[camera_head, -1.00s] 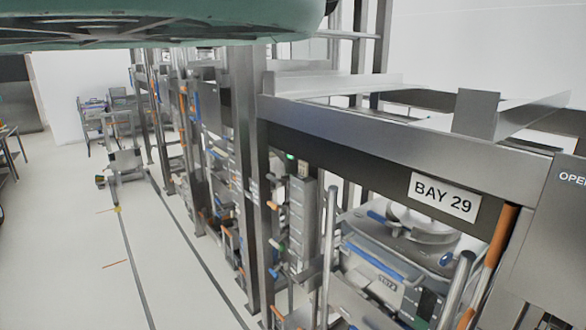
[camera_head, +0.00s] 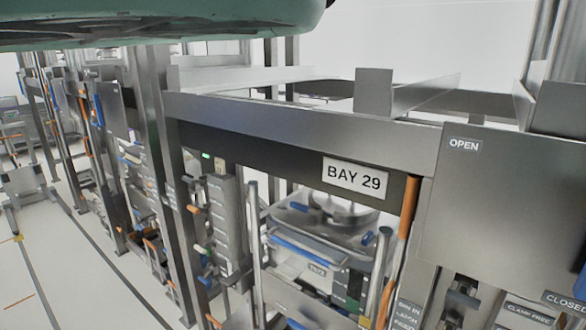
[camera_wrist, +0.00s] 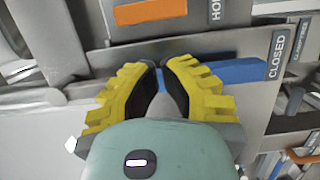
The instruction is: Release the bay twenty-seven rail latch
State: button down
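No bay twenty-seven sign shows; the readable sign in the head view says BAY 29 (camera_head: 356,178). No rail latch can be picked out for certain. In the wrist view my gripper (camera_wrist: 160,66) has yellow fingers with black pads. Their tips sit close together in front of a blue bar (camera_wrist: 240,72) that runs to a CLOSED label (camera_wrist: 278,54). I cannot tell whether the tips touch the bar or hold anything. The gripper is not seen in the head view.
A grey panel marked OPEN (camera_head: 500,200) stands at the right, with a CLOSED label (camera_head: 566,302) below it. A grey bin (camera_head: 310,245) stands in the bay under the sign. An orange bar (camera_wrist: 150,12) lies above the fingers. Free floor (camera_head: 60,285) lies at the left.

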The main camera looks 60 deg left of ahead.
dwell(0.3)
jog(key=w+b, duration=0.5)
jog(key=w, duration=0.5)
jog(key=shift+a, duration=0.35)
jog(key=shift+f+b, duration=0.15)
jog(key=shift+b, duration=0.35)
jog(key=b, duration=0.3)
jog(key=shift+n+b, duration=0.3)
